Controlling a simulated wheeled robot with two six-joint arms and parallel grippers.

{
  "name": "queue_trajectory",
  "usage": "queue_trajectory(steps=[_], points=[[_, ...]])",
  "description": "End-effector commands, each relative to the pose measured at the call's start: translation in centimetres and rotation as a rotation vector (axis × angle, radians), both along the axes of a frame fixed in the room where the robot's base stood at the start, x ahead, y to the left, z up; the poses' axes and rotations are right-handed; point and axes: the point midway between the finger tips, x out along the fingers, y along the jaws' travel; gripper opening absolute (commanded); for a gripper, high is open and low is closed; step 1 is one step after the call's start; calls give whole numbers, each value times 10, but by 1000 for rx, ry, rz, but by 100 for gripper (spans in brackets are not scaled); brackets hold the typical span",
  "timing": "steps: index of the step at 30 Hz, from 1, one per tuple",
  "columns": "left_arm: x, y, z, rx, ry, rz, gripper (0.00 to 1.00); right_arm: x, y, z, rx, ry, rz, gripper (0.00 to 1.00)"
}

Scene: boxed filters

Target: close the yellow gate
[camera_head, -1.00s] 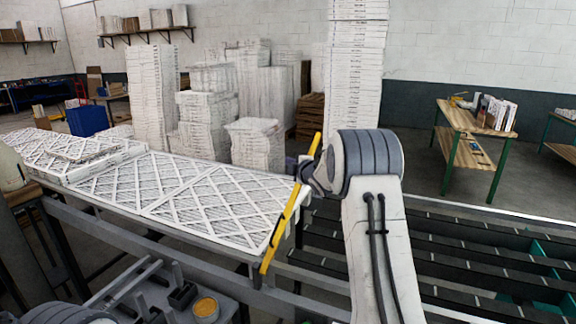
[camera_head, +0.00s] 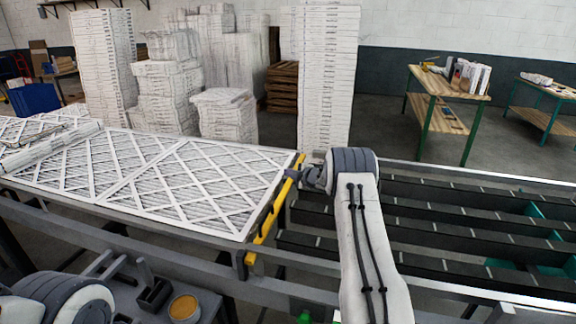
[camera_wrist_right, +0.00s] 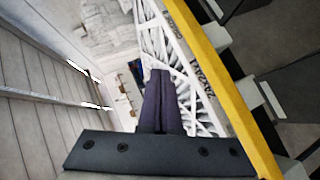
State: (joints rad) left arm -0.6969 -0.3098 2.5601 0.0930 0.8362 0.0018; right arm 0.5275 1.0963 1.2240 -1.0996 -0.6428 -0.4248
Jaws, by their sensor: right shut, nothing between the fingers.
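The yellow gate (camera_head: 268,222) is a long narrow bar across the right end of the conveyor, beside the end of the white filters (camera_head: 205,185). Its far end is about level with the filters' far corner. My right gripper (camera_head: 296,174) is at the gate's far end, partly hidden by my own wrist. In the right wrist view its dark fingers (camera_wrist_right: 161,95) are together and empty, with the yellow bar (camera_wrist_right: 228,85) to their right. I cannot tell whether they touch it.
Dark rails of an empty conveyor section (camera_head: 440,225) lie right of the gate. Tall stacks of boxed filters (camera_head: 328,85) stand behind. A green-legged workbench (camera_head: 450,95) is at the back right. A round orange-topped container (camera_head: 184,307) is at the lower left.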

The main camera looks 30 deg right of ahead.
Motion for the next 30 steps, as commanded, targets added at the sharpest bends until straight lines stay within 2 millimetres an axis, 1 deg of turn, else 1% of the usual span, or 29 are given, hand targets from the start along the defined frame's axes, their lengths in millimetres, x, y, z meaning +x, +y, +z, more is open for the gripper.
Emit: queue_trajectory(steps=[1, 6, 9, 15, 26, 30], points=[[0, 0, -14, 0, 0, -1, 42, -2, -4, -18, 0, 0, -3, 0], [0, 0, -29, 0, 0, -2, 42, -5, -11, -37, 0, 0, -8, 0], [0, 0, -34, 0, 0, -2, 42, -6, -13, -44, 0, -1, -9, 0], [0, 0, -37, -1, -1, -2, 42, -7, -14, -48, -1, 0, -10, 0], [0, 0, -37, -1, -1, -2, 42, -7, -14, -50, 0, 4, -12, 0], [0, 0, -32, 0, 0, -2, 42, -7, -12, -44, 0, 4, -11, 0]])
